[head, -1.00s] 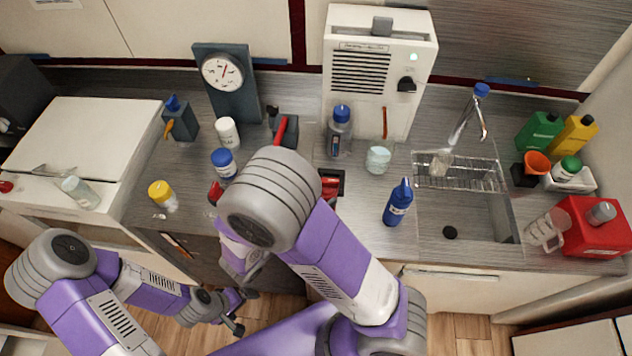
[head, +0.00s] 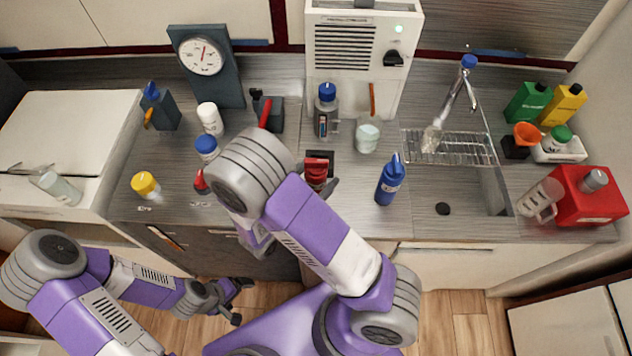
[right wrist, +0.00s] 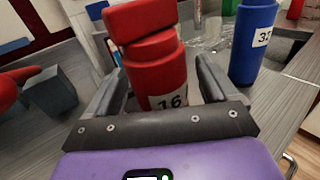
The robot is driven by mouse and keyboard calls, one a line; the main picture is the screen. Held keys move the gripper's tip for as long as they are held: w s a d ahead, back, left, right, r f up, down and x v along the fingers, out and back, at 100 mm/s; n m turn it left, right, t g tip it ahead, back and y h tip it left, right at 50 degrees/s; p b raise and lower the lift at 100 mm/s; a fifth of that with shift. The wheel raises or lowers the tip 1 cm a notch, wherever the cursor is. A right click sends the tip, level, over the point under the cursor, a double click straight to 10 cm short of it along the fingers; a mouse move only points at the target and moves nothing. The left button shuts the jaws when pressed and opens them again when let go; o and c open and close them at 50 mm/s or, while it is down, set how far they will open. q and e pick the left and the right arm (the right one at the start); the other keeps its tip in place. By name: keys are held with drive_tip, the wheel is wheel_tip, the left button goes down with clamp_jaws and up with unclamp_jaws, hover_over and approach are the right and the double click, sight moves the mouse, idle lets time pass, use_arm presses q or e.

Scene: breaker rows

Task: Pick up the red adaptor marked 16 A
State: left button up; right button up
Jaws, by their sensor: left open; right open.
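The red adaptor (right wrist: 158,75) stands between the fingers of my right gripper (right wrist: 165,95) in the right wrist view, with a white label reading 16. Its wide top part tilts a little. The fingers are open on either side of it; I cannot tell whether either touches it. In the head view the adaptor (head: 316,172) is on the worktop's front part, with a grey finger of my right gripper (head: 322,187) beside it and my right arm hiding the rest. My left gripper (head: 238,301) is open and empty, low in front of the cabinets.
A blue bottle (head: 390,182) marked 32 in the wrist view (right wrist: 251,42) stands right of the adaptor. A dark block with a red lever (head: 268,112) stands behind it to the left. Another red item (head: 200,183) is partly hidden by my arm. The sink (head: 460,190) lies to the right.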

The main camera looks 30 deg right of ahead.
drive_tip(key=shift+x, duration=0.8)
drive_tip(key=shift+c, duration=0.3)
drive_tip(key=c, duration=1.3)
